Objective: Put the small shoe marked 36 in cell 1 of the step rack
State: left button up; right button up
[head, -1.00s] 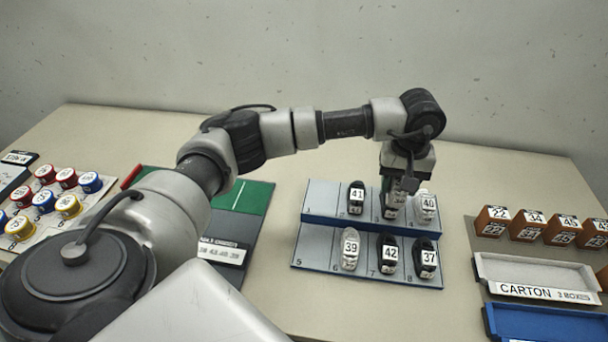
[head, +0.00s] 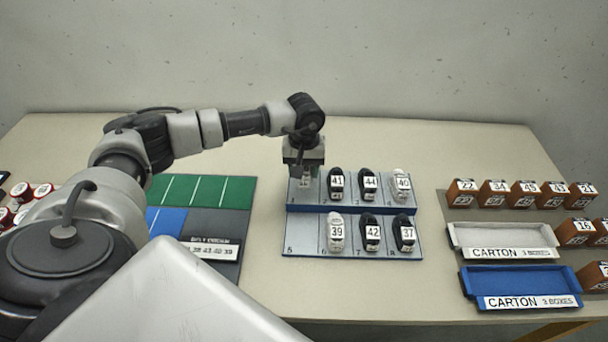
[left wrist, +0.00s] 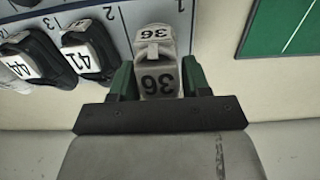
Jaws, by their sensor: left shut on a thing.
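The small white shoe marked 36 (left wrist: 157,77) is between the green fingers of my left gripper (left wrist: 160,82), which is shut on it. In the head view my left gripper (head: 305,172) hangs over the back left end of the step rack (head: 304,239), and mostly hides the shoe. In the left wrist view the shoe is over the rack's end cell, beside the printed 1; whether it touches the rack I cannot tell. The shoe marked 41 (head: 337,184) stands in the neighbouring cell. My right gripper is not in view.
Shoes 44 (head: 369,185) and 40 (head: 401,184) stand farther right on the upper step. Shoes 39 (head: 336,233), 42 (head: 372,233) and 37 (head: 404,234) stand on the lower step; cell 5 is empty. A green mat (head: 225,192) lies left, cartons (head: 500,235) right.

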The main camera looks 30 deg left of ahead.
pick_arm(q)
notch_tip(320, 180, down, 3)
jog(key=shift+f+p, duration=0.2)
jog(key=shift+p, duration=0.4)
jog(key=shift+f, duration=0.25)
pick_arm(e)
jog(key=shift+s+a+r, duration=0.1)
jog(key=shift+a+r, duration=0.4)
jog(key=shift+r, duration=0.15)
pick_arm(q)
jog(key=shift+f, duration=0.2)
jog(key=o, duration=0.9)
jog(key=shift+o, duration=0.2)
jog(key=shift+r, duration=0.1)
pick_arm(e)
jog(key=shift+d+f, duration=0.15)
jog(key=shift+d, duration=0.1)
pick_arm(q)
jog(key=shift+r, duration=0.1)
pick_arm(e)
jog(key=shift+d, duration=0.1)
